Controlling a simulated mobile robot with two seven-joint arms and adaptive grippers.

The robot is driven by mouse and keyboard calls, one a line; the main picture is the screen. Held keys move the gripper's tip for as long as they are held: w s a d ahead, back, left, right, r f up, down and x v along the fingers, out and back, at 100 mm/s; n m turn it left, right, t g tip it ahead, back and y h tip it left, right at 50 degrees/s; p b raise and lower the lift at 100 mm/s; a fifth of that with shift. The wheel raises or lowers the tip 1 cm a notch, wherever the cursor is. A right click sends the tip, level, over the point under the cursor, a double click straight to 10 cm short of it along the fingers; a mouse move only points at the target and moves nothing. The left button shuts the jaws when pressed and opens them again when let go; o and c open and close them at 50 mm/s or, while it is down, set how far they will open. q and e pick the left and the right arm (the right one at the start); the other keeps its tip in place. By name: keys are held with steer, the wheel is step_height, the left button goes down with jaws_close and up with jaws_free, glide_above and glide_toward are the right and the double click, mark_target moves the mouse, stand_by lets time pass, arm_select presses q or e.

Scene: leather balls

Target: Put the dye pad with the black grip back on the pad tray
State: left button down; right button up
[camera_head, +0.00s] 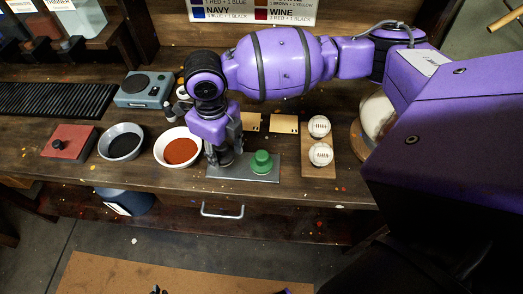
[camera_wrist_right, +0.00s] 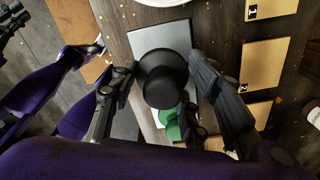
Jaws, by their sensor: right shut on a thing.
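The dye pad with the black grip is between the fingers of my right gripper (camera_head: 224,154); its round black grip (camera_wrist_right: 163,76) shows in the right wrist view. My right gripper is shut on this grip and points down over the left part of the pad tray. The pad tray (camera_head: 244,177) is a flat grey plate near the table's front edge. A pad with a green grip (camera_head: 262,162) stands on its right part. I cannot tell whether the held pad touches the tray. Dark tips at the bottom edge of the head view may be my left gripper (camera_head: 160,290).
A white bowl of orange-brown dye (camera_head: 181,150) stands close left of the tray, with a dark-filled bowl (camera_head: 121,142) and a red block (camera_head: 69,141) farther left. A wooden board (camera_head: 319,165) with two white balls (camera_head: 320,154) lies to the right. Tan cards (camera_head: 285,124) lie behind.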

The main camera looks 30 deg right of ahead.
mark_target(223, 157)
steer(key=shift+w+d+f, duration=0.1)
steer(key=shift+w+f, duration=0.05)
steer(key=shift+f, duration=0.7)
steer(key=shift+w+f, duration=0.1)
steer(key=shift+f, duration=0.75)
steer(key=shift+f, duration=0.15)
steer(key=o, duration=1)
steer(key=shift+r, duration=0.65)
step_height(223, 157, up, 11)
steer(key=shift+r, duration=0.1)
steer(key=shift+s+f, duration=0.15)
steer(key=shift+f, duration=0.05)
